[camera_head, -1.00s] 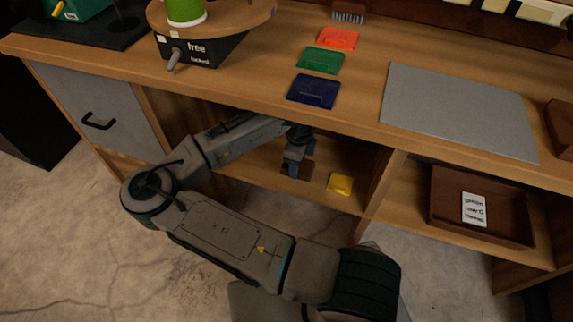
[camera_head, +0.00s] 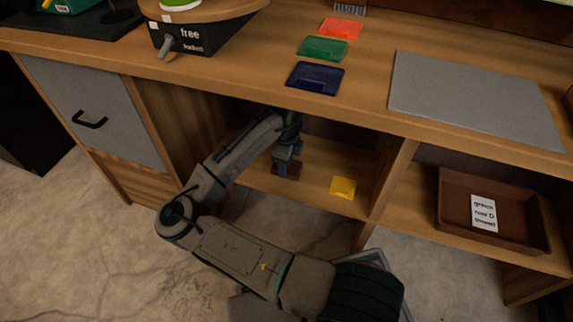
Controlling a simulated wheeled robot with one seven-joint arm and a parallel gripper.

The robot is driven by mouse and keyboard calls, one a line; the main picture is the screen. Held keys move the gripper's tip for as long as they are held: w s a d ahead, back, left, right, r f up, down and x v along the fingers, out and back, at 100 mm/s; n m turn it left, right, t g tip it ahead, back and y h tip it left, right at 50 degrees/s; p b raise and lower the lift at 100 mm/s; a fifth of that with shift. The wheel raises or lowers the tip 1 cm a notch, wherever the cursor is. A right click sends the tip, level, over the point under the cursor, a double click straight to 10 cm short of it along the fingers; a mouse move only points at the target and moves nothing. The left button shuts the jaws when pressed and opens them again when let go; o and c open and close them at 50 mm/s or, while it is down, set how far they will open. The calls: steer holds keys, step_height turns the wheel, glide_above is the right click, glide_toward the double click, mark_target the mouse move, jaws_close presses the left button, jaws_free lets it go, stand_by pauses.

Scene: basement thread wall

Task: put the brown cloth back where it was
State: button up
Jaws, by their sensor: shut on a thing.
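The brown cloth (camera_head: 281,170) is a small dark reddish-brown piece at the shelf under the bench top, in the middle open bay. My gripper (camera_head: 287,166) points down into that bay and is shut on the cloth. The gripper covers part of the cloth, and I cannot tell whether the cloth touches the shelf board (camera_head: 312,180). A yellow cloth (camera_head: 343,188) lies on the same shelf to the right, apart from my gripper.
Blue (camera_head: 315,78), green (camera_head: 323,49) and orange (camera_head: 341,28) folded cloths lie on the bench top, left of a grey mat (camera_head: 475,98). A brown tray (camera_head: 455,215) with a label stands in the right bay. The bench edge overhangs my arm; a divider (camera_head: 392,180) separates the bays.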

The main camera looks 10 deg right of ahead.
steer(key=shift+f, duration=0.1)
steer(key=shift+f, duration=0.15)
steer(key=o, duration=0.6)
steer(key=shift+f, duration=0.1)
steer(key=o, duration=0.4)
steer(key=shift+d, duration=0.1)
step_height(320, 180, up, 12)
steer(key=p, duration=0.6)
steer(key=shift+s+p, duration=0.1)
steer(key=shift+p, duration=0.2)
